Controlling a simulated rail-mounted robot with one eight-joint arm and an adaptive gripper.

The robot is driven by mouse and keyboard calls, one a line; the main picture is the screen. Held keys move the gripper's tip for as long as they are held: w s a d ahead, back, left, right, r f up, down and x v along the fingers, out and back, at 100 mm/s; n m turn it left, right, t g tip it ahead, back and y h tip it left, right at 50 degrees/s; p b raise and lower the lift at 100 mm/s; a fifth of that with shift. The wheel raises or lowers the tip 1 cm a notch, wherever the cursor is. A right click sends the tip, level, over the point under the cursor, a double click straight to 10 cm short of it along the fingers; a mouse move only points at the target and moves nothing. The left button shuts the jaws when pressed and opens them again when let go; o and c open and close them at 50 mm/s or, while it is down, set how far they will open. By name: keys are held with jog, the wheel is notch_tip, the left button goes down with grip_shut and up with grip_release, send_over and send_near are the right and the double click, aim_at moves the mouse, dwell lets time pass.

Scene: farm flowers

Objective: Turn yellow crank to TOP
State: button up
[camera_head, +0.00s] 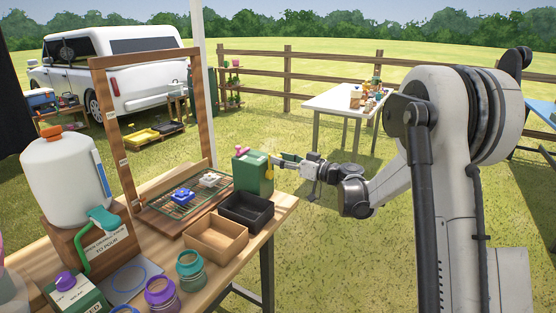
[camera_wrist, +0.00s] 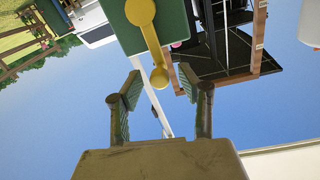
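The green box (camera_head: 250,173) stands at the far right end of the wooden table. Its yellow crank (camera_head: 269,168) is on the side facing my gripper. In the wrist view the yellow crank (camera_wrist: 151,45) runs from a round hub on the green box (camera_wrist: 172,22) to a rounded knob lying towards the sky side of this upside-down picture. My gripper (camera_wrist: 160,82) is open, with one finger on each side of the knob and a gap to both. It also shows beside the box in the head view (camera_head: 283,160). No TOP marking is readable.
A black tray (camera_head: 264,224) and a tan tray (camera_head: 243,250) sit in front of the box. A wooden frame (camera_head: 102,125) with a wire rack stands behind to the left. A white tank (camera_head: 64,180) and jars fill the near left. Open grass lies right of the table.

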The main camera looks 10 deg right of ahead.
jog(key=shift+x, duration=0.85)
jog(key=shift+c, duration=0.3)
grip_shut()
